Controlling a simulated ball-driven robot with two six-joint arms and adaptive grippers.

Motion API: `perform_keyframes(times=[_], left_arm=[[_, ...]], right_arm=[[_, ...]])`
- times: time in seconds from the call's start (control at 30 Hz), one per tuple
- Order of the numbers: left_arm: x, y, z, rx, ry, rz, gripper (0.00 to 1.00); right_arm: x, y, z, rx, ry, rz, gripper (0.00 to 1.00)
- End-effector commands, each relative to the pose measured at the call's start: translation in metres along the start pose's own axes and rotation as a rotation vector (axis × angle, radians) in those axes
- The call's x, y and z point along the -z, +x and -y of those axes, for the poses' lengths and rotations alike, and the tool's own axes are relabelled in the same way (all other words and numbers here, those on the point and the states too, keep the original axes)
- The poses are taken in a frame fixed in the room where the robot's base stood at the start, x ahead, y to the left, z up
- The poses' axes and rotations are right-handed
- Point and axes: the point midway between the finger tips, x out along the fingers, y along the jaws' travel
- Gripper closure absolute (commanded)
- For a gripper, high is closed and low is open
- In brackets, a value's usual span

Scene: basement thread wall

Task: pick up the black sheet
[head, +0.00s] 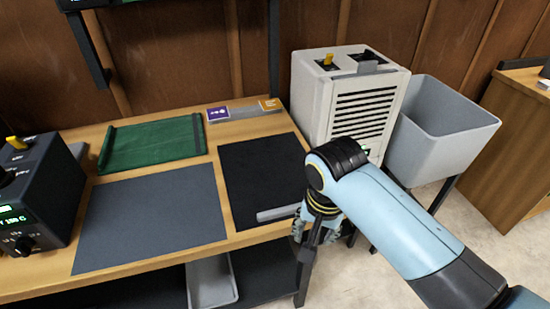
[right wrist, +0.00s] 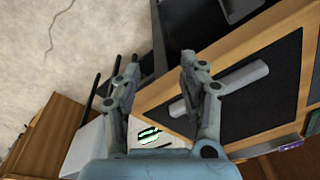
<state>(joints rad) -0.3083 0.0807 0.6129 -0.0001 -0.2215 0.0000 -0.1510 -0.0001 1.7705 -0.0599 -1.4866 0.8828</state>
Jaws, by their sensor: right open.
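The black sheet (head: 258,165) lies flat on the wooden bench, at its right part. A light grey bar (head: 278,213) lies across the sheet near its front edge. In the right wrist view the sheet (right wrist: 262,100) and the bar (right wrist: 232,80) show to the right, partly behind a finger. My right gripper (head: 310,243) is at the bench's front right corner, beside the sheet, and points downward. In the right wrist view the gripper (right wrist: 160,62) has its fingers apart with nothing held between them. My left gripper is out of view.
A dark grey mat (head: 150,215) and a green mat (head: 152,143) lie left of the sheet. A black control box (head: 40,205) stands at far left. A beige vented machine (head: 345,105) and a grey bin (head: 440,125) stand right of the bench. A lower shelf holds a grey tray (head: 212,282).

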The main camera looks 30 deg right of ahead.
Motion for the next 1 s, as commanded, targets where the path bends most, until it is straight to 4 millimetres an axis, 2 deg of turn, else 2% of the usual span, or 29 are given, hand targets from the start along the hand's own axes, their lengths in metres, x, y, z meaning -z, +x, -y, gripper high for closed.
perform_keyframes(times=[0.03, 0.1, 0.13, 0.2, 0.6, 0.7, 1.0], left_arm=[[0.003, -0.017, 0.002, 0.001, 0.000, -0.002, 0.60], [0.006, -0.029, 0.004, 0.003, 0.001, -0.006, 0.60], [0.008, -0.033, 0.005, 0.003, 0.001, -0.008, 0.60], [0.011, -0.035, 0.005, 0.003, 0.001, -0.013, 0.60], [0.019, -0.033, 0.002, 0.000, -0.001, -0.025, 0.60], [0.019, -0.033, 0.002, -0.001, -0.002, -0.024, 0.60], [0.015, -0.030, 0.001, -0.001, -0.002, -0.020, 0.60]], right_arm=[[0.007, -0.035, 0.008, 0.007, 0.044, -0.004, 0.58], [0.013, -0.072, 0.017, 0.008, 0.134, 0.001, 0.58], [0.016, -0.085, 0.023, 0.007, 0.185, 0.007, 0.58], [0.020, -0.095, 0.034, -0.007, 0.301, 0.023, 0.58], [0.034, -0.093, 0.099, -0.103, 0.848, 0.083, 0.58], [0.035, -0.088, 0.105, -0.118, 0.910, 0.086, 0.58], [0.029, -0.043, 0.103, -0.121, 0.925, 0.087, 0.58]])
